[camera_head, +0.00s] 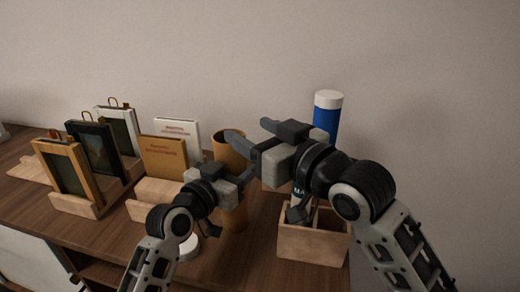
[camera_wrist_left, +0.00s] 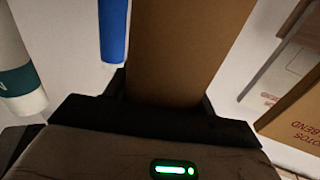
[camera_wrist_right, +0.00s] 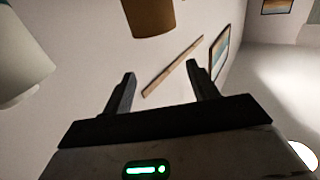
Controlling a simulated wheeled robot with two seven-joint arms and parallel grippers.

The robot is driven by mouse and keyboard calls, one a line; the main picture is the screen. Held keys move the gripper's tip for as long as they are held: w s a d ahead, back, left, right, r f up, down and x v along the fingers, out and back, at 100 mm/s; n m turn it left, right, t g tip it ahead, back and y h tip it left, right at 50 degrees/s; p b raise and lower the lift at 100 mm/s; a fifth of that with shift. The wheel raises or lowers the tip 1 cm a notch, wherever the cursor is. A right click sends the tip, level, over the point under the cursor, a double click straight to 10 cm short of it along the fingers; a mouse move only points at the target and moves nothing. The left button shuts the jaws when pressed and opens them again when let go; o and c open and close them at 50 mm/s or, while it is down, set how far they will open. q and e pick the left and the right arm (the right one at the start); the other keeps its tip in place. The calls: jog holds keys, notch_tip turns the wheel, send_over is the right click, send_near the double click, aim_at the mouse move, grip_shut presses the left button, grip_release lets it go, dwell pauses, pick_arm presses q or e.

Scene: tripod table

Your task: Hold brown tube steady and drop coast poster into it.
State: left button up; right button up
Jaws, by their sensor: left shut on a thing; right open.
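The brown tube (camera_head: 231,151) stands upright on the table with its open top facing up. My left gripper (camera_head: 238,181) is shut on its middle, and the tube fills the jaws in the left wrist view (camera_wrist_left: 180,50). My right gripper (camera_head: 262,135) is open beside and near the tube's top. Its jaws look empty in the right wrist view (camera_wrist_right: 160,95), where the tube's end (camera_wrist_right: 150,18) shows beyond them. I cannot make out the coast poster for certain in any view, nor what is inside the tube.
A wooden box (camera_head: 312,246) at right holds a lettered white roll (camera_wrist_left: 20,75), mostly behind my right arm. A white lid (camera_head: 188,249) lies in front. Books (camera_head: 165,158) and framed pictures (camera_head: 63,172) stand at left.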

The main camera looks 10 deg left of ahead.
pick_arm(q)
jog(key=o, duration=1.1)
jog(key=v, duration=1.2)
jog(key=shift+s, duration=0.1)
